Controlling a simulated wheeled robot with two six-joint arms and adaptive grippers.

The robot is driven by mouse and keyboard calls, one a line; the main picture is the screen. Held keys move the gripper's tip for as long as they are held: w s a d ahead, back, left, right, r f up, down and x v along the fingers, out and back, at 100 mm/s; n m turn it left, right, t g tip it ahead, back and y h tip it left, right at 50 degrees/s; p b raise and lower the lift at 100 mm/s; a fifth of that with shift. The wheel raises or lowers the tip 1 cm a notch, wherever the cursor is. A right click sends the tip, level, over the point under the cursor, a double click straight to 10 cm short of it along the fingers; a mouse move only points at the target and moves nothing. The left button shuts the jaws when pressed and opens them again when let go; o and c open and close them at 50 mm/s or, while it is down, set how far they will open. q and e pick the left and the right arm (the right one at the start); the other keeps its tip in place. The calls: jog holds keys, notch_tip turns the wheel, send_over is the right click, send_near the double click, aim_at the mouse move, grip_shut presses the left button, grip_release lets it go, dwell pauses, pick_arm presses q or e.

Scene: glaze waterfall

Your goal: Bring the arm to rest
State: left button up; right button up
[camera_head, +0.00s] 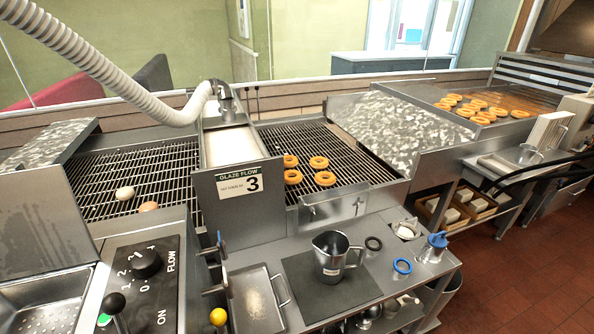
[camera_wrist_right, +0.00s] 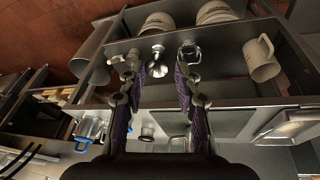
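My right gripper (camera_wrist_right: 160,82) shows in the right wrist view. Its two fingers, with purple pads, stand well apart. Nothing is held between them; a small shiny metal item (camera_wrist_right: 158,64) shows in the gap, beyond the fingertips, at the shelf. The wrist camera looks at the counter and the shelf under it. Neither gripper shows clearly in the head view, so the left gripper's state and place are hidden.
A metal pitcher (camera_head: 331,258) stands on a dark mat on the counter. The glaze flow box (camera_head: 240,190) stands between two wire racks, with doughnuts (camera_head: 319,162) on the right rack. Red floor tiles (camera_head: 530,270) are clear at right.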

jog(key=s+d+f+g, duration=0.1)
jog(key=s+f, duration=0.1)
jog(key=f, duration=1.2)
jog(key=s+d+f, duration=0.1)
jog(key=d+f, duration=0.1)
jog(key=f, duration=1.2)
jog(key=s+f+g, duration=0.1)
jog(key=s+f, duration=1.3)
jog(key=s, duration=0.4)
jog(key=shift+d+f, duration=0.25)
jog(key=shift+d, duration=0.15)
jog(key=shift+w, duration=0.15)
